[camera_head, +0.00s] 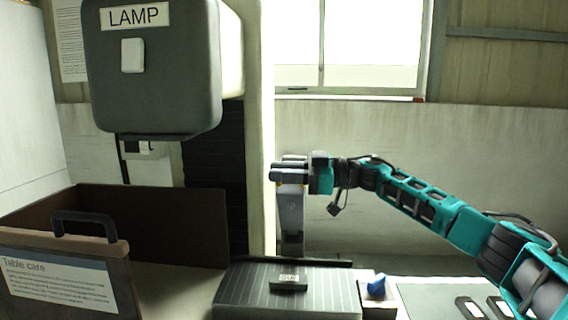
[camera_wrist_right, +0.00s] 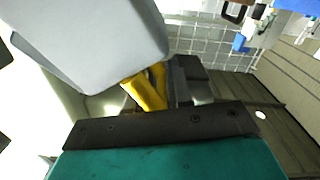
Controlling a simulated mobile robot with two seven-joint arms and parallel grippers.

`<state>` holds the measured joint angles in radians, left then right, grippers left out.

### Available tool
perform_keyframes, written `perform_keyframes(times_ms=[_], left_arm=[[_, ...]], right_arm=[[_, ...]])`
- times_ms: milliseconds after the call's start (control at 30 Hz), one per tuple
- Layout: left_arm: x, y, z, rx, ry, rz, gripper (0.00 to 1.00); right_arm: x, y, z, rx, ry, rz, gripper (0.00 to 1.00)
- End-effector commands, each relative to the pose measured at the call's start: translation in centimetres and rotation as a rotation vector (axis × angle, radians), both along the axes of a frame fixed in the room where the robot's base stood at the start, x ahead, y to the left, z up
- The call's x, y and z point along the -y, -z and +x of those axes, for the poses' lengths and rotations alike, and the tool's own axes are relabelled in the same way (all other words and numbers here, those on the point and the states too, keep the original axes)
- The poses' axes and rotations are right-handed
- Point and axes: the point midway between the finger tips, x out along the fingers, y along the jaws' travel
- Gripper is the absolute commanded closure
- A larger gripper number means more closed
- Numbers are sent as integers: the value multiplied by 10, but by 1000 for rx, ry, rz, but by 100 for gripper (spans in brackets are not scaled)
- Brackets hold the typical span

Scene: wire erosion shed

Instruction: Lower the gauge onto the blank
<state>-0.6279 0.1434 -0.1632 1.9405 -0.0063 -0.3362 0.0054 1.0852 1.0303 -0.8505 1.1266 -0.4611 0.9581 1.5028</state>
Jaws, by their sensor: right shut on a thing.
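My right gripper (camera_head: 289,176) reaches in from the right in the head view, above the back edge of the dark grooved table. It is shut on a grey upright block-like thing (camera_head: 292,212), likely the gauge, which hangs below the fingers. In the right wrist view, the same smooth grey body (camera_wrist_right: 95,40) fills the upper left, beside the yellow finger parts (camera_wrist_right: 148,88). I cannot make out the blank for certain, nor whether the grey thing touches anything below. My left gripper is not in view.
A dark grooved table (camera_head: 245,290) bears a small labelled block (camera_head: 289,284). A blue piece (camera_head: 376,287) sits to its right. A brown box with a handle and a "Table care" sign (camera_head: 60,285) stands left. A large head marked LAMP (camera_head: 155,80) hangs above.

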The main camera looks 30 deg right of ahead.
Motion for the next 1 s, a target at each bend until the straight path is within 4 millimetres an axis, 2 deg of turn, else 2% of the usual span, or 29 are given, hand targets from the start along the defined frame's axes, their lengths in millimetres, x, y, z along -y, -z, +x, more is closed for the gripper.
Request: perform_keyframes(times_ms=[300, 533, 733, 1000], left_arm=[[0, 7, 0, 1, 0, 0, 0], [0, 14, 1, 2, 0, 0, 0], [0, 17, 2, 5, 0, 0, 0], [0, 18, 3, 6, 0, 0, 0]], right_arm=[[-24, 35, -32, 91, -1, -69, 100], [-36, 57, -47, 127, 0, -94, 100], [-40, 66, -53, 176, 3, -129, 100], [-41, 68, -54, 192, 5, -142, 100]])
